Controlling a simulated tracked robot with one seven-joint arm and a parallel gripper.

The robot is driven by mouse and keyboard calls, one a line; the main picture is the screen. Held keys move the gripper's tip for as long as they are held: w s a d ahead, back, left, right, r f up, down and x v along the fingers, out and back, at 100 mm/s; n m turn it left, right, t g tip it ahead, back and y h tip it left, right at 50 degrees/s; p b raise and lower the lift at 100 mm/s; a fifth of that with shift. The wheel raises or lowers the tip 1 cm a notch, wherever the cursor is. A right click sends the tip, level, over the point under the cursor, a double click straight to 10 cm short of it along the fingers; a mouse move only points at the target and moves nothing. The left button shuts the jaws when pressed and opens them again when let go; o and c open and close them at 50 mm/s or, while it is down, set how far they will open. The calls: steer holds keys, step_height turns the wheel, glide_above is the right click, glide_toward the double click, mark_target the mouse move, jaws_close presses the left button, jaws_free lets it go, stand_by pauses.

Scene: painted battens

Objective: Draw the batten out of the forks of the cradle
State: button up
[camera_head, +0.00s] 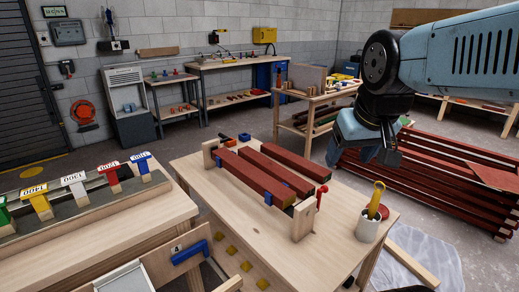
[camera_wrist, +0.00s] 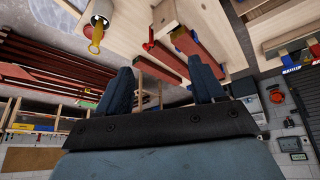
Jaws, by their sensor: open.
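Three dark red battens lie side by side on the wooden table. The left batten (camera_head: 252,178) lies along the cradle, between its pale wooden end boards, near board (camera_head: 301,221) and far board (camera_head: 209,153). Blue pieces show beside the left batten. The middle batten (camera_head: 276,169) and right batten (camera_head: 296,160) lie to its right. Which batten sits in the forks is hard to tell. My gripper (camera_head: 385,157) is in the air right of the cradle, apart from it. In the wrist view my gripper (camera_wrist: 162,88) is open and empty, with red battens (camera_wrist: 192,45) beyond the fingers.
A white cup (camera_head: 367,228) with a yellow-handled tool stands at the table's right corner. A red clamp (camera_head: 322,195) stands near the cradle's front end. A stack of red battens (camera_head: 440,180) lies on the right. The table's front left (camera_head: 245,225) is clear.

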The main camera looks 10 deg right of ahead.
steer(key=o, duration=0.6)
steer(key=shift+n+g+h, duration=0.4)
steer(key=shift+n+g, duration=0.3)
steer(key=shift+g, duration=0.1)
steer(key=w, duration=0.3)
steer(key=w+a, duration=0.1)
steer(key=w, duration=0.5)
steer(key=shift+a, duration=0.4)
steer(key=shift+c, duration=0.2)
steer(key=n+g+y, duration=0.1)
steer(key=n+g, duration=0.3)
steer(key=n, duration=0.1)
glide_above(263, 179)
step_height(263, 179, down, 18)
step_height(263, 179, down, 13)
